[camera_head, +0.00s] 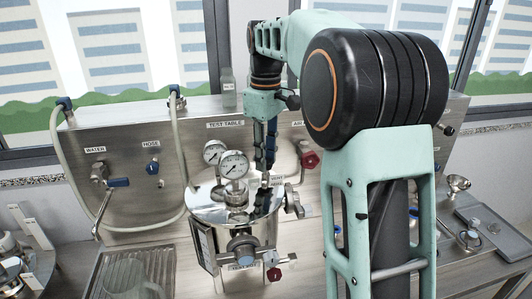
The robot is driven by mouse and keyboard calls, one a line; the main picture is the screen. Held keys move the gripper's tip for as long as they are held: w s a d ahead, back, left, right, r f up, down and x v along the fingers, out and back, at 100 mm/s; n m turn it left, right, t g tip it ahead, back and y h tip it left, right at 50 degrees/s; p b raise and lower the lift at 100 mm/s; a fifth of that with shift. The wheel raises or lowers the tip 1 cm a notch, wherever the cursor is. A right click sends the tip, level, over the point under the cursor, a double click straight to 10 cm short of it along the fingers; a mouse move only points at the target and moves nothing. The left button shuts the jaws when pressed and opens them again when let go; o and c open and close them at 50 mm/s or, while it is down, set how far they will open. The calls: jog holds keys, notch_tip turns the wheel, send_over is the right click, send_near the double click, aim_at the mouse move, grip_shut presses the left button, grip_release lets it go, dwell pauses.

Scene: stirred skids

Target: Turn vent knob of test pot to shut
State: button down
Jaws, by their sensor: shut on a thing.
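The test pot (205,212) is a shiny steel vessel with a flat lid, standing in front of the steel panel labelled TEST TABLE. My gripper (267,180) points down over the right part of the lid. Its dark fingers are closed on a small fitting there, apparently the vent knob, which the fingers mostly hide. The knob's angle cannot be read. A blue-handled valve and a small red knob (274,274) sit at the pot's front.
A red knob (310,159) on the panel is close to my gripper's right. A side fitting (293,205) juts from the pot. A hose (57,150) hangs at left. A tray (497,238) lies far right.

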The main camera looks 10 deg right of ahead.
jog(key=m, duration=0.6)
jog(key=shift+m, duration=0.3)
jog(key=m, duration=0.6)
jog(key=shift+m, duration=0.3)
jog(key=c, duration=2.7)
grip_release()
jog(key=shift+c, duration=0.2)
jog(key=o, duration=1.1)
jog(key=shift+o, duration=0.2)
jog(key=shift+r, duration=0.1)
notch_tip(320, 180, up, 12)
